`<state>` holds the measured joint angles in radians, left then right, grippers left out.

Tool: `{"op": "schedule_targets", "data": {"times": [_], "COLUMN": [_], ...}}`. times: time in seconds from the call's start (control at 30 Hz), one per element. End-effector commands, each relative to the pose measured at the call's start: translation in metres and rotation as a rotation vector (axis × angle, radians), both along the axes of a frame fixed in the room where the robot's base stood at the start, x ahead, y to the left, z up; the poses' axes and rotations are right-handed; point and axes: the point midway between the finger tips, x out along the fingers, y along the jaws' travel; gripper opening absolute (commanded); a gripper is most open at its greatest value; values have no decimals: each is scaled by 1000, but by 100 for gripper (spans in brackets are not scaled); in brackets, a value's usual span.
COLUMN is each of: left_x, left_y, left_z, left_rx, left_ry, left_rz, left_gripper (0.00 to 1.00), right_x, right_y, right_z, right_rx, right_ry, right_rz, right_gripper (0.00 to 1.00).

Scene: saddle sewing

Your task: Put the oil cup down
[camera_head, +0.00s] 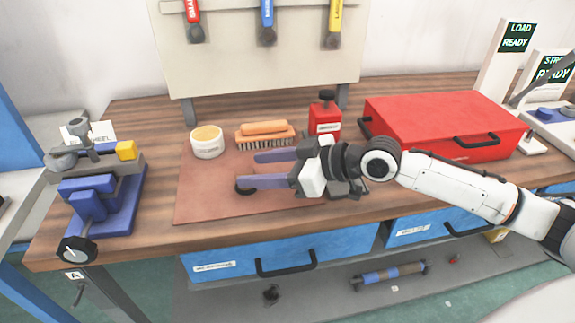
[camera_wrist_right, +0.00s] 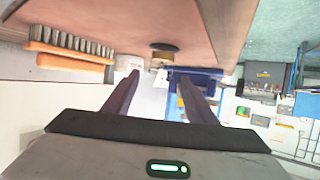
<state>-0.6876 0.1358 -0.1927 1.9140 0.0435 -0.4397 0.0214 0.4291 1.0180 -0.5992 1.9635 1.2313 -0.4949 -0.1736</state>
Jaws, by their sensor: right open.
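A small dark round cup (camera_head: 243,190), which I take to be the oil cup, sits on the brown leather mat (camera_head: 205,195) near its front left. The near finger of my right gripper hides part of it. In the right wrist view the cup (camera_wrist_right: 163,50) shows dark with a brass-coloured side, ahead of the fingertips. My right gripper (camera_head: 248,170) is open, its two fingers pointing left over the mat with nothing held between them. Whether a finger touches the cup cannot be told. My left gripper is not in view.
A white tub (camera_head: 207,145), an orange brush (camera_head: 265,135) and a red bottle (camera_head: 325,118) stand behind the gripper. A red toolbox (camera_head: 440,122) is at the right, a blue vise (camera_head: 98,195) at the left. The mat's front left is mostly clear.

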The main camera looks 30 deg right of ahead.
Motion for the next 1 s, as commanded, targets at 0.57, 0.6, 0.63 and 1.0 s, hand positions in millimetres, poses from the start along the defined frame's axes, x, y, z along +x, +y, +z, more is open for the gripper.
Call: {"op": "schedule_targets", "data": {"times": [0.57,0.6,0.63,1.0], "left_x": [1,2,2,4], "left_y": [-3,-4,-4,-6], "left_z": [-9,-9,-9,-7], "left_rx": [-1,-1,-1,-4], "left_ry": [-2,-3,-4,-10], "left_rz": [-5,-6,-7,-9], "left_gripper": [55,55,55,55], "right_x": [-62,-64,-65,-71], "right_y": [-53,-55,-56,-62], "right_z": [30,32,33,39], "right_rx": [-2,-1,-1,-1], "right_ry": [5,3,4,1], "right_rz": [9,9,9,2], "right_gripper": [52,52,52,52]}}
